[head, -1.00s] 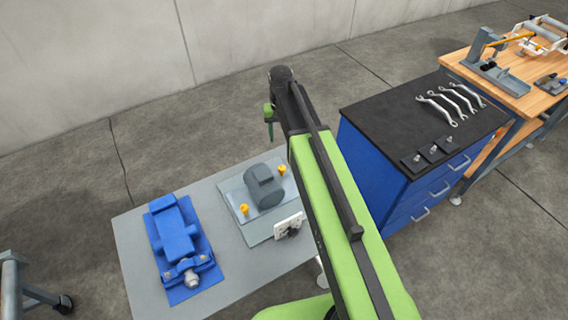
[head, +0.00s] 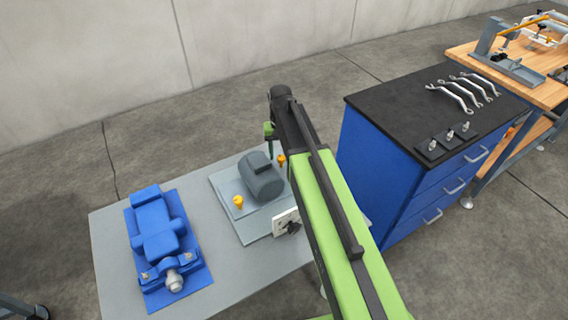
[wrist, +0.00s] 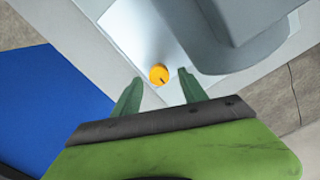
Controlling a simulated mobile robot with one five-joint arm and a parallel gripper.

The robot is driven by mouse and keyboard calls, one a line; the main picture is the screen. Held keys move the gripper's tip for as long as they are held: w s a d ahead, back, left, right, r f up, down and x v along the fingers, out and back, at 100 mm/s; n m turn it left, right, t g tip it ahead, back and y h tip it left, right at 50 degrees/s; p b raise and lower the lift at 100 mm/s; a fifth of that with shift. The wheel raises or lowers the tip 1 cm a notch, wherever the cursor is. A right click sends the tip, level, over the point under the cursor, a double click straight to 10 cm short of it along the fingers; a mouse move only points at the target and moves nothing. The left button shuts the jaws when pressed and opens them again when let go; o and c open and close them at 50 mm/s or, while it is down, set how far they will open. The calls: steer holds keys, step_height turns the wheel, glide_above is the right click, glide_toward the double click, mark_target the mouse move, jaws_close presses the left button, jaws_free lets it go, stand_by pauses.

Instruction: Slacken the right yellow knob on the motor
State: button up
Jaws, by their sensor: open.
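The grey motor (head: 262,178) sits on a light plate (head: 224,189) on the grey table. Its right yellow knob (head: 282,160) is at the far right corner of the motor, and its left yellow knob (head: 238,202) is at the near left. My gripper (head: 270,150) points down by the far side of the motor, close to the right knob. In the wrist view the green fingers are open and empty. A yellow knob (wrist: 158,74), which looks like the right one, shows between and beyond the fingertips, with the motor (wrist: 235,40) beside it.
A blue machine (head: 163,238) stands on the table's left part. A white panel with a dark knob (head: 288,222) is at the plate's near edge. A blue cabinet (head: 385,175) with several wrenches (head: 465,92) on top stands right of the table. A wooden bench (head: 545,92) is behind it.

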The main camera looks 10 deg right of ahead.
steer(key=shift+f, duration=0.55)
steer(key=shift+r, duration=0.1)
